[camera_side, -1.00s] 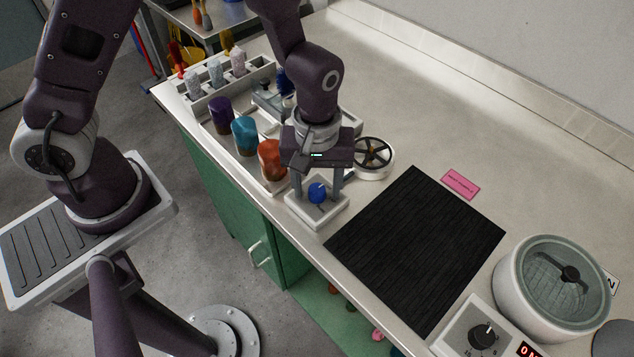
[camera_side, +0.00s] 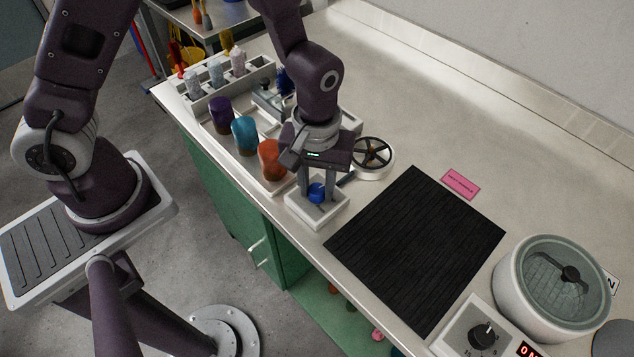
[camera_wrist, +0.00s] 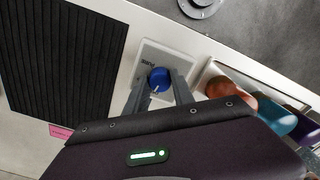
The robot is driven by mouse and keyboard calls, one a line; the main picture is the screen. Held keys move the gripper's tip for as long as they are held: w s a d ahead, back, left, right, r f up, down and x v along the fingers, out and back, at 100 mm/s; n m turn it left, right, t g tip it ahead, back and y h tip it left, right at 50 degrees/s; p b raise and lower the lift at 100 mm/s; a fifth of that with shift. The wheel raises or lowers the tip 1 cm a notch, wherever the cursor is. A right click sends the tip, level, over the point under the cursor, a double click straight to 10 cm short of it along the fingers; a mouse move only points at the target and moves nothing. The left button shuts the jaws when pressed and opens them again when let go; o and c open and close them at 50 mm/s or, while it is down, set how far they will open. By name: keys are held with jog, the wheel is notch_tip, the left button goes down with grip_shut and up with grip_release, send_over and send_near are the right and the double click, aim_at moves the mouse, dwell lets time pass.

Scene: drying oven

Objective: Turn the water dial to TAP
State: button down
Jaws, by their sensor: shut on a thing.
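The water dial is a blue knob (camera_side: 317,192) on a small white base (camera_side: 303,211) near the front edge of the counter. In the side view my gripper (camera_side: 317,190) points down over the base, and its fingers are shut on the knob from two sides. In the wrist view the blue knob (camera_wrist: 159,78) sits between the fingertips. A label reading PURE lies on the base (camera_wrist: 148,50) beside the knob. A white mark shows on the knob's near edge. The TAP label cannot be made out.
A black mat (camera_side: 420,245) lies right of the dial. A white tray holding purple, teal and orange containers (camera_side: 270,158) stands close on the left. A spoked wheel (camera_side: 373,153) is just behind. A round basin (camera_side: 552,278) and another dial box (camera_side: 480,335) are at the right.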

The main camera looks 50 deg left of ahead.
aim_at(317, 189)
jog(key=m, duration=0.5)
jog(key=shift+m, duration=2.4)
jog(key=c, duration=1.1)
grip_release()
jog(key=shift+r, duration=0.15)
notch_tip(317, 189, up, 6)
jog(key=shift+r, duration=0.45)
